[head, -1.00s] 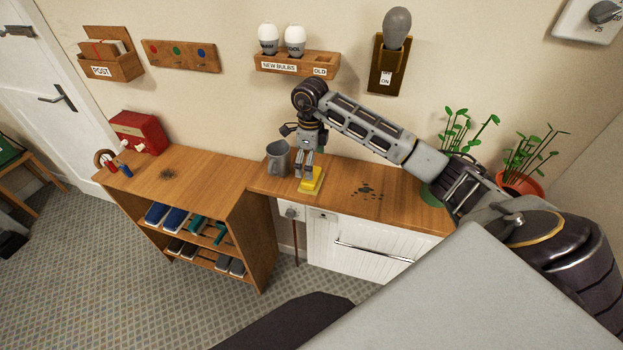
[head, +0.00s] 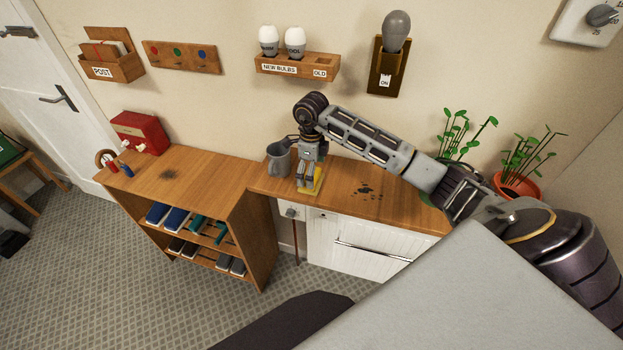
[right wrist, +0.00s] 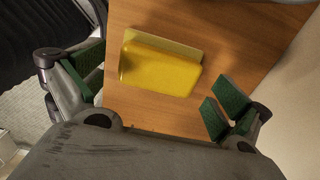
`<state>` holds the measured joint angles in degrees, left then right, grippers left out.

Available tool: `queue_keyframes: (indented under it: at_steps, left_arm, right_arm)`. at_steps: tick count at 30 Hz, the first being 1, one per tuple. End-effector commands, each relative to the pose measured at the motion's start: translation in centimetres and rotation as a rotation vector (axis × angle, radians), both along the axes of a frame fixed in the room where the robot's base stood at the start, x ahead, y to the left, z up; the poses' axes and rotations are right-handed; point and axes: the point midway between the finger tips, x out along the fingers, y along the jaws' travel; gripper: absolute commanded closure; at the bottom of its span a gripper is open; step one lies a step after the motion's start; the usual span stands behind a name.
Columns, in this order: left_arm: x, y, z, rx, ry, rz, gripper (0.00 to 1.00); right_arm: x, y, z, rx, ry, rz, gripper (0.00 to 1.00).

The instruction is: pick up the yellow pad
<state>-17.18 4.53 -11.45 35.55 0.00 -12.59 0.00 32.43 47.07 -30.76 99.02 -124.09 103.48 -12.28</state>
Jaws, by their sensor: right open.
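The yellow pad (head: 317,182) lies on the wooden counter, right of the grey mug (head: 278,159). In the right wrist view the pad (right wrist: 160,68) lies flat on the wood, between and a little beyond the fingers. My right gripper (head: 309,178) is low over the pad and covers part of it in the head view. Its green-padded fingers (right wrist: 158,94) are wide apart, one on each side, with nothing between them gripped. I cannot tell the exact height above the pad. My left gripper is not in view.
The mug stands close to the left of my right gripper. A dark stain (head: 367,189) marks the counter to the right, otherwise clear. Potted plants (head: 518,184) stand at the far right. A bulb rack (head: 297,67) and a switch holder (head: 388,66) are on the wall above.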

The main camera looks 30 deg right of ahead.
Motion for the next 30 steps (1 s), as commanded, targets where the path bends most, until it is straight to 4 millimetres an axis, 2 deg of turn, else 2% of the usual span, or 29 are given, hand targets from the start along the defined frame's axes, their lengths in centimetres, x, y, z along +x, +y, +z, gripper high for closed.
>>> queue_keyframes:
  at_steps: [9,25,30]
  left_arm:
    - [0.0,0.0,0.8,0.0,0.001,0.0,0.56]
    - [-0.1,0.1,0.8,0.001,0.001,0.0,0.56]
    - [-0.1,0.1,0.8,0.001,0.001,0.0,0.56]
  right_arm:
    - [-0.2,0.0,-2.5,0.0,0.001,0.001,0.0]
    - [-0.1,0.0,-2.8,-0.001,0.0,0.002,0.0]
    - [-0.1,0.0,-2.8,-0.001,0.0,0.002,0.22]
